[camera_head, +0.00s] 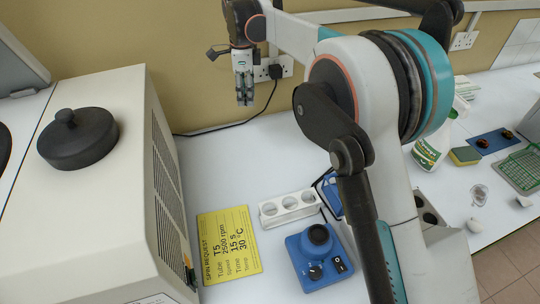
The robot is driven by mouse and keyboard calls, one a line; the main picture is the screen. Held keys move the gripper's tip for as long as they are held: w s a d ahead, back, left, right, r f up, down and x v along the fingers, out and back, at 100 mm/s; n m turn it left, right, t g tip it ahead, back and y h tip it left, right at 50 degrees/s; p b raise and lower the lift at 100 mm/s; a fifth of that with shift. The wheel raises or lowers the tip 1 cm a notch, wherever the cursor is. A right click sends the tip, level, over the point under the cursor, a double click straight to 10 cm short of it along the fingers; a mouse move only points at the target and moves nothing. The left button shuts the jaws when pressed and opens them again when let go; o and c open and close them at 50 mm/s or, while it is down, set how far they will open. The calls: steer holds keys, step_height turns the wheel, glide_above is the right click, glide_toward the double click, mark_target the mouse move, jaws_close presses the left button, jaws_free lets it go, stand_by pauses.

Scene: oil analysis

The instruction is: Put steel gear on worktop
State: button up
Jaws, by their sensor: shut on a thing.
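My gripper (244,101) hangs pointing down in front of the tan wall, above the back part of the white worktop (222,150). Its grey fingers are close together, shut on a small grey thing that I take to be the steel gear. The gear is mostly hidden by the fingers and too small to make out clearly. The gripper is apart from the worktop, over a bare stretch of it.
A large white machine with a black lid (78,138) stands at left. A yellow spin request card (228,245), a white tube rack (290,207) and a blue mixer (319,258) occupy the front worktop. A cable crosses the back. A spray bottle (432,148) stands at right.

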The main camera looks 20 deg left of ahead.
mark_target(250, 143)
step_height(250, 143, down, 18)
steer(key=b, duration=0.4)
steer(key=shift+r+b, duration=0.1)
steer(key=shift+b, duration=0.3)
steer(key=o, duration=1.2)
steer(key=shift+c, duration=0.2)
step_height(250, 143, up, 12)
steer(key=p, duration=0.3)
